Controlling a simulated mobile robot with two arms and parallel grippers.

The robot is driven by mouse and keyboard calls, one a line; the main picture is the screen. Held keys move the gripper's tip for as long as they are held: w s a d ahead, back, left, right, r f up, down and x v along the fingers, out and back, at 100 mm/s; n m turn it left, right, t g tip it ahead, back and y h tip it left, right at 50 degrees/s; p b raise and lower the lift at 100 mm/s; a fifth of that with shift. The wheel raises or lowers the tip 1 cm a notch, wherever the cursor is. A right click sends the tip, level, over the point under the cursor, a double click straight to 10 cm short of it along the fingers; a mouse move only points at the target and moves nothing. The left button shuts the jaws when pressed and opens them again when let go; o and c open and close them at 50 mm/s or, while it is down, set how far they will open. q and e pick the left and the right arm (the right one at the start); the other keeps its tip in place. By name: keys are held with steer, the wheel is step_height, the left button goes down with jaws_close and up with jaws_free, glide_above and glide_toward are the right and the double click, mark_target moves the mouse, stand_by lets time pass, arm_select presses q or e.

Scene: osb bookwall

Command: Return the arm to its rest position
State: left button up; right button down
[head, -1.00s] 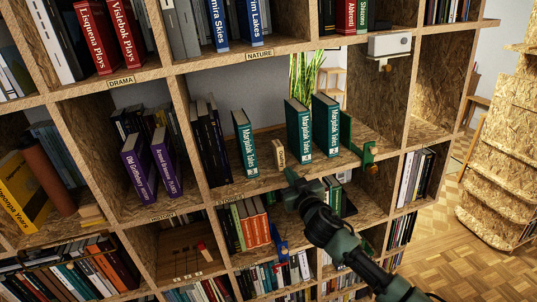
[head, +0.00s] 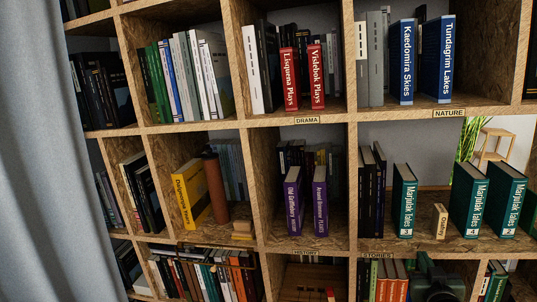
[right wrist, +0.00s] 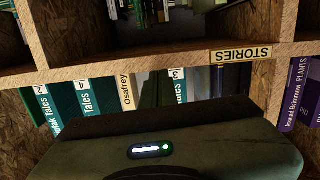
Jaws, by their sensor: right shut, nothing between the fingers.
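My right gripper (head: 428,266) is at the bottom of the head view, in front of the bookwall and just below the edge of the stories shelf. It is shut and empty. In the right wrist view its dark green fingers (right wrist: 152,90) point toward the shelf, and its broad body fills the lower part. That view is upside down. The gripper is close to a small cream book (head: 440,221) and the green Marpulak Tales books (head: 404,200), (head: 468,200), (head: 506,200), apparently touching none. My left gripper is not in view.
Purple books (head: 293,205) stand left of the stories section, and red books (head: 289,80) stand above. A grey curtain (head: 95,170) hangs at the far left. A wooden stool (head: 497,142) shows behind the shelf.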

steer(key=s+a+f+g+y, duration=0.1)
steer(key=s+a+f+g, duration=0.3)
steer(key=s+f, duration=0.45)
steer(key=s+a+f+g, duration=0.3)
steer(key=s+a+f, duration=0.4)
steer(key=s, duration=0.2)
steer(key=s+a+f+n+g+y, duration=0.25)
steer(key=s+a, duration=0.25)
steer(key=s, duration=0.5)
steer(key=s+a+f+n+g+y, duration=0.1)
steer(key=s+a+g, duration=0.25)
steer(key=s, duration=0.75)
step_height(320, 180, down, 28)
steer(key=s+g, duration=0.1)
steer(key=s, duration=0.1)
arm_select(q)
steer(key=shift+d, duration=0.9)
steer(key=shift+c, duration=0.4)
arm_select(e)
steer(key=s+d+f+g, duration=0.1)
steer(key=s+d+f, duration=0.1)
steer(key=s+f, duration=1.2)
steer(key=shift+s+d, duration=0.25)
steer(key=shift+s, duration=0.75)
